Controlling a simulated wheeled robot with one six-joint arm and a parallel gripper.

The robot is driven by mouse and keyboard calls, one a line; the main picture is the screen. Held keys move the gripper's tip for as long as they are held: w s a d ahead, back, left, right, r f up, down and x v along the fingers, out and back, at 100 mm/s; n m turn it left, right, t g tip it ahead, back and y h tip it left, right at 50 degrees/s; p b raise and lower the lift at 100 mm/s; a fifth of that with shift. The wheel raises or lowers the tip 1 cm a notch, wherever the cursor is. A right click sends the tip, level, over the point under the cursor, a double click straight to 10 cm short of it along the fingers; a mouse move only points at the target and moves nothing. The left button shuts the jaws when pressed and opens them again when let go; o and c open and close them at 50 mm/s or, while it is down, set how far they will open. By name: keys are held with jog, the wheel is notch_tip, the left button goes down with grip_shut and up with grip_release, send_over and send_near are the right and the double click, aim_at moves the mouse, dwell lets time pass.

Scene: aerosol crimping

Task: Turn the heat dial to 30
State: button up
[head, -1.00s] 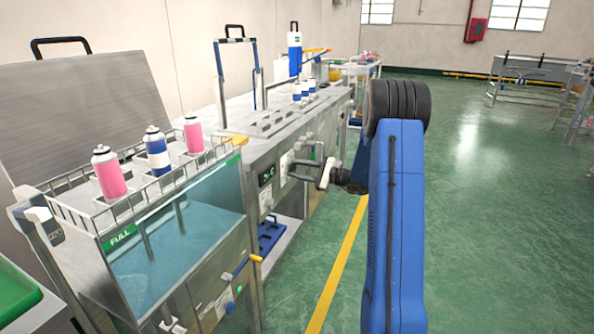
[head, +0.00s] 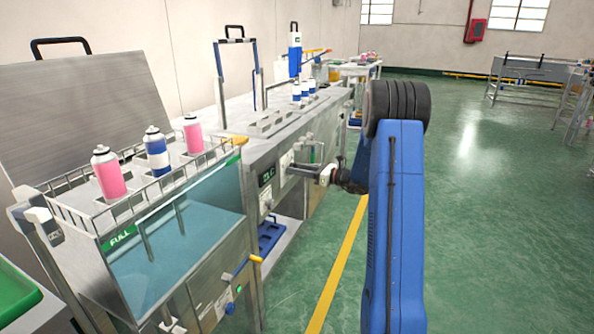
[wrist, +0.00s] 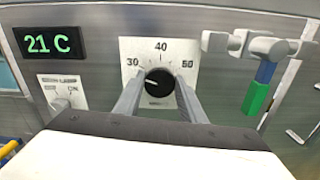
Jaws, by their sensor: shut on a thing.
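The heat dial (wrist: 160,88) is a round black knob on a white plate marked 30, 40 and 50. Its white pointer faces left and slightly up, close to the 30 side. My gripper (wrist: 160,94) has one finger on each side of the knob and is shut on it. In the head view my gripper (head: 325,175) reaches left to the front panel of the machine, and the knob is hidden there. A green display (wrist: 50,43) left of the dial reads 21 C; it also shows in the head view (head: 267,177).
A small switch (wrist: 61,104) sits below the display. A grey fitting with a green-and-blue handle (wrist: 258,92) stands out right of the dial. A water tank (head: 175,250) with cans above it stands at the left. The green floor at right is open.

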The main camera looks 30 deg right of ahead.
jog(key=shift+m, duration=0.9)
jog(key=o, duration=1)
jog(key=shift+o, duration=0.2)
jog(key=shift+d, duration=0.1)
jog(key=v, duration=1.7)
jog(key=shift+s, duration=0.2)
jog(key=shift+d+f, duration=0.1)
